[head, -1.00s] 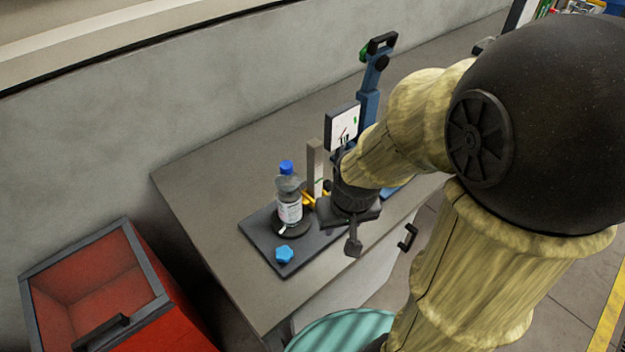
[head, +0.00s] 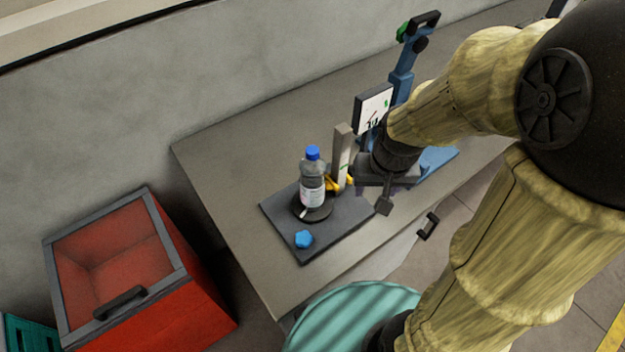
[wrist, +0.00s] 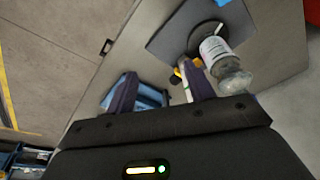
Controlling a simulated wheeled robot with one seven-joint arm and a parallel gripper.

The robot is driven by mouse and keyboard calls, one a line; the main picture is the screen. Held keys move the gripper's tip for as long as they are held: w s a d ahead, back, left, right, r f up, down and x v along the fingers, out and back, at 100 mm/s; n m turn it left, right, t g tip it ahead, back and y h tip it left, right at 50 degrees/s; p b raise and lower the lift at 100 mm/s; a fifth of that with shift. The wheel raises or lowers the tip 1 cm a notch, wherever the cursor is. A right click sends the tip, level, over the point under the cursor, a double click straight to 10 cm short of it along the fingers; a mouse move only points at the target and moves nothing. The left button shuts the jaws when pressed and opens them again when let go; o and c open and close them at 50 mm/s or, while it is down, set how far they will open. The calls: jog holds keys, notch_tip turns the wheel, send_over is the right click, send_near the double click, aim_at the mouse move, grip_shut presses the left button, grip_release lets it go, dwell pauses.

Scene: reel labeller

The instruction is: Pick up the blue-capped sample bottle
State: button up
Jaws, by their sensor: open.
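The sample bottle (head: 312,187) is clear with a blue cap and a white label. It stands upright on a round dark disc (head: 318,212) on a dark base plate (head: 290,240). In the wrist view the bottle (wrist: 219,58) shows at the upper right, beyond and to the right of the fingers. My gripper (head: 378,195) is to the right of the bottle in the head view, apart from it. In the wrist view my gripper (wrist: 162,92) has its two fingers apart with nothing held between them.
A grey post (head: 342,158) and yellow part stand right beside the bottle. A blue star knob (head: 304,239) sits on the plate's front. A blue stand (head: 402,85) and a white display (head: 373,105) are behind. A red bin (head: 150,285) stands left of the table (head: 225,200).

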jog(key=w+a+r+m+g+p, duration=0.1)
jog(key=w+a+r+p, duration=0.3)
jog(key=r, duration=0.4)
jog(key=w+a+r+m+g+p, duration=0.1)
jog(key=w+a+r+m+p, duration=0.1)
jog(key=w+a+r+p, duration=0.3)
jog(key=w+a+r, duration=0.1)
jog(key=a+r, duration=0.2)
jog(key=shift+w+a+r, duration=0.35)
jog(key=shift+w+r, duration=0.05)
notch_tip(320, 180, down, 12)
jog(key=p, duration=0.3)
jog(key=shift+f+p, duration=0.1)
jog(key=shift+p, duration=0.25)
